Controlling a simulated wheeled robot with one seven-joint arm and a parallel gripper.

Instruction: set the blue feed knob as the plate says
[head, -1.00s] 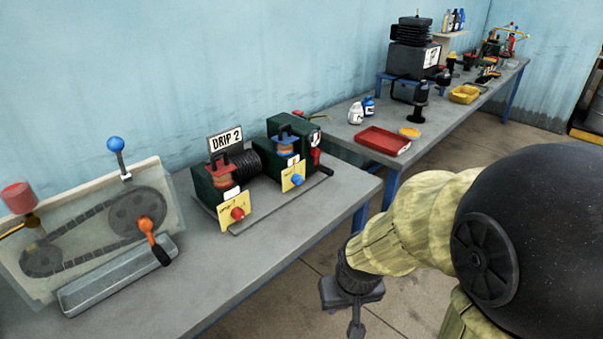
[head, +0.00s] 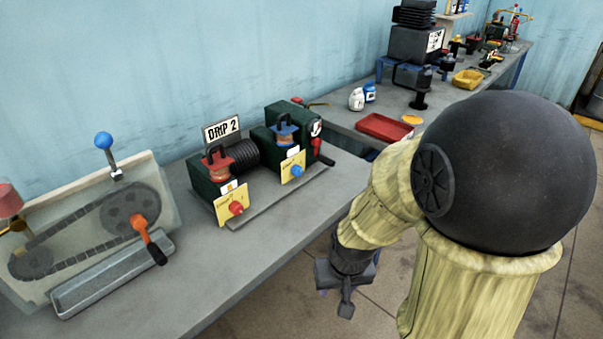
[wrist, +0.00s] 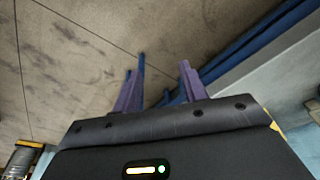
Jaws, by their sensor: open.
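The blue feed knob (head: 297,171) sits on a yellow card low on the front of the right green unit on the near bench. A red knob (head: 236,208) sits on a matching yellow card on the left green unit. A plate reading "DRIP 2" (head: 221,130) stands behind the units. The writing on the yellow cards is too small to read. My gripper (head: 346,304) hangs over the floor in front of the bench, apart from the knobs. In the wrist view its two purple fingers (wrist: 158,92) are spread with nothing between them.
A belt-and-pulley panel (head: 85,232) with an orange-handled crank (head: 149,240) and a grey trough (head: 112,278) stands at the left. A red tray (head: 384,127) and bottles (head: 357,98) are on the farther bench. The bench front between trough and units is bare.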

